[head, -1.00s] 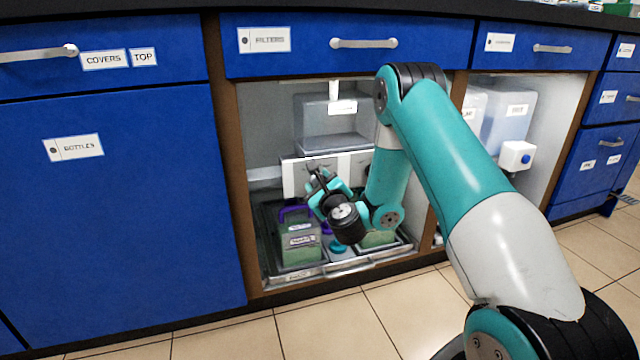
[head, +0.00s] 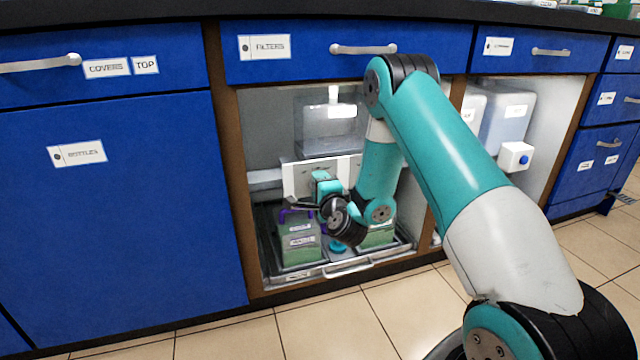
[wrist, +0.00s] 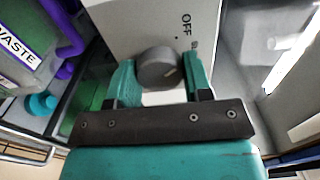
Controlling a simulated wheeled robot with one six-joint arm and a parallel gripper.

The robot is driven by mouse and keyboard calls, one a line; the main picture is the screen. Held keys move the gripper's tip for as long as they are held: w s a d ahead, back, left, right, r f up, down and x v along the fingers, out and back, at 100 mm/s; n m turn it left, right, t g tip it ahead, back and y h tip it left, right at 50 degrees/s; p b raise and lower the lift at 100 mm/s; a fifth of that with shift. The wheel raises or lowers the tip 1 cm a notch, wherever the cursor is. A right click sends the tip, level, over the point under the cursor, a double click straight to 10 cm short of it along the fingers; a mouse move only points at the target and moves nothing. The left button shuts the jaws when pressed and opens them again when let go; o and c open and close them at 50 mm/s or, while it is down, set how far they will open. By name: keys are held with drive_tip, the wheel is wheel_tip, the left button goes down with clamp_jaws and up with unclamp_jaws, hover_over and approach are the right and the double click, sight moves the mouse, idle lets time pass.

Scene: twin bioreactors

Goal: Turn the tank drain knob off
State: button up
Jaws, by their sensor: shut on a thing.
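In the head view, the white panel (head: 297,178) stands in the open cabinet bay behind my gripper (head: 312,205). The knob is hidden there by my wrist.
A green container with a purple handle (head: 299,246) stands left of my gripper in a tray (head: 350,266), and a second green container (head: 378,237) stands to the right. A clear tank (head: 325,125) is above. The cabinet's brown side posts (head: 236,190) bound the bay.

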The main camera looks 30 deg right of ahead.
drive_tip(key=shift+n+p, duration=0.4)
drive_tip(key=shift+n, duration=0.7)
drive_tip(key=shift+f, duration=0.1)
drive_tip(key=o, duration=0.9)
drive_tip(key=shift+s, duration=0.1)
